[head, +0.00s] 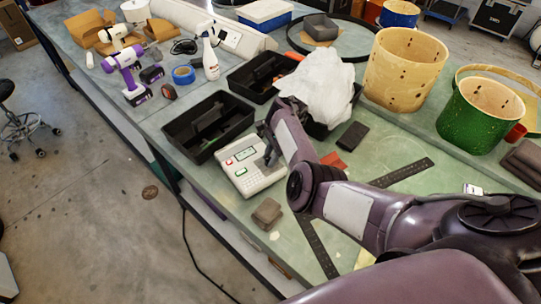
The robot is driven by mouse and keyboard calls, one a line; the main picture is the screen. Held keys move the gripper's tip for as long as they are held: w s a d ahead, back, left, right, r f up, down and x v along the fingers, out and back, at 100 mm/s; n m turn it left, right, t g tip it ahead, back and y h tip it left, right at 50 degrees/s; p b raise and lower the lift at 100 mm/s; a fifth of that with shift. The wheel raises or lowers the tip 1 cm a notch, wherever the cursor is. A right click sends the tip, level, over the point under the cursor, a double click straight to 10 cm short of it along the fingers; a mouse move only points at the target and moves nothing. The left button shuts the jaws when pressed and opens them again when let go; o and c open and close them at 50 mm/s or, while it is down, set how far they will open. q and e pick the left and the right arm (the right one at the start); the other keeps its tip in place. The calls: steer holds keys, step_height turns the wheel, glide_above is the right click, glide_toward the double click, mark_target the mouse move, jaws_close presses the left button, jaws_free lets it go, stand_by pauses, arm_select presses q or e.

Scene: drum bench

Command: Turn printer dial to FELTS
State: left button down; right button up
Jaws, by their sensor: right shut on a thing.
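The printer (262,183) is a small white box on the bench, with a green display and green and red buttons on its top. My right gripper (270,158) reaches down over the printer's right side and is shut on the dial there. The dial is hidden behind the fingers, so its pointer and the FELTS mark cannot be read. My left gripper is not in view.
A black open tray (176,133) stands just behind the printer, and a white plastic bag (318,85) is behind my right forearm. A brown block (266,213) and a dark steel ruler (318,248) lie in front. The bench's edge is close on the left.

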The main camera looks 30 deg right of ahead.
steer(key=shift+d+n+g, duration=0.1)
steer(key=shift+n+g, duration=0.3)
steer(key=shift+n, duration=0.6)
steer(key=n+g+b, duration=0.1)
steer(key=n, duration=0.1)
steer(key=shift+w+f+n, duration=0.1)
steer(key=shift+w+n, duration=0.05)
steer(key=shift+n, duration=0.15)
steer(key=n+g+h+b, duration=0.1)
steer(key=n, duration=0.2)
steer(key=shift+n+b, duration=0.3)
steer(key=shift+w+n+g+h+b, duration=0.15)
steer(key=shift+n+g+h+b, duration=0.45)
steer(key=shift+n, duration=1.2)
steer(key=o, duration=1)
steer(key=shift+a, duration=0.2)
